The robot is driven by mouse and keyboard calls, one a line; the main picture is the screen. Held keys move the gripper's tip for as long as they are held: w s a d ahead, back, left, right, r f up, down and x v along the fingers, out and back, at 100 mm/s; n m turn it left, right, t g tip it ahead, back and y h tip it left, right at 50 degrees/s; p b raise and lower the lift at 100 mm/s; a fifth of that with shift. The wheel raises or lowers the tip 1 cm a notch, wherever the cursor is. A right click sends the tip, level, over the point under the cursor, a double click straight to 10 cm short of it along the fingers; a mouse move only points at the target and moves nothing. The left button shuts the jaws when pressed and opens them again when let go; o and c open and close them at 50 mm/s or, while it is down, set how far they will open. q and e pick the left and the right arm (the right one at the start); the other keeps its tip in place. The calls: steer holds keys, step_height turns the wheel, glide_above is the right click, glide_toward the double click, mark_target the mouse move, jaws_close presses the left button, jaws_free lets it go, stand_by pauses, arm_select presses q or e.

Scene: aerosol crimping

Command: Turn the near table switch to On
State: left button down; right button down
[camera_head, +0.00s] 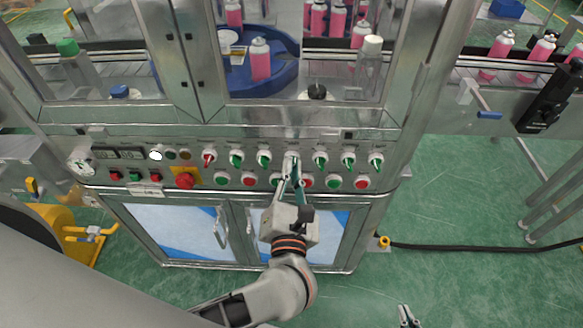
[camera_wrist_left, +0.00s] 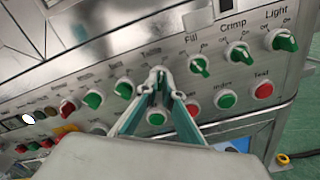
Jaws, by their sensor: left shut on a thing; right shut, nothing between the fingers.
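My left gripper (camera_head: 291,168) reaches up to the grey control panel (camera_head: 130,135) from below. In the left wrist view its fingertips (camera_wrist_left: 160,76) are closed together around a switch knob below the "Table" label (camera_wrist_left: 150,50). The knob is almost fully hidden by the fingers, so I cannot tell which way it points. My right gripper (camera_head: 405,314) is shut and empty, low at the bottom right, over the green floor.
Green knobs for Fill (camera_wrist_left: 199,64), Crimp (camera_wrist_left: 238,53) and Light (camera_wrist_left: 285,41) stand to the right. A red knob (camera_head: 209,158) and a red emergency button (camera_head: 185,180) are to the left. Several push buttons sit below. Pink cans (camera_head: 260,62) stand behind the glass.

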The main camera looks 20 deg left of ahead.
arm_select(q)
steer(key=shift+f, duration=0.1)
arm_select(e)
steer(key=shift+w+d+r, duration=0.1)
steer(key=shift+w, duration=0.1)
arm_select(q)
steer(key=c, duration=2.3)
jaws_free()
steer(key=shift+c, duration=0.2)
steer(key=shift+o, duration=0.6)
arm_select(e)
steer(key=shift+w+r, duration=0.2)
steer(key=shift+r, duration=0.1)
arm_select(q)
steer(key=v, duration=0.7)
steer(key=shift+s, duration=0.3)
arm_select(e)
steer(key=shift+s+f, duration=0.1)
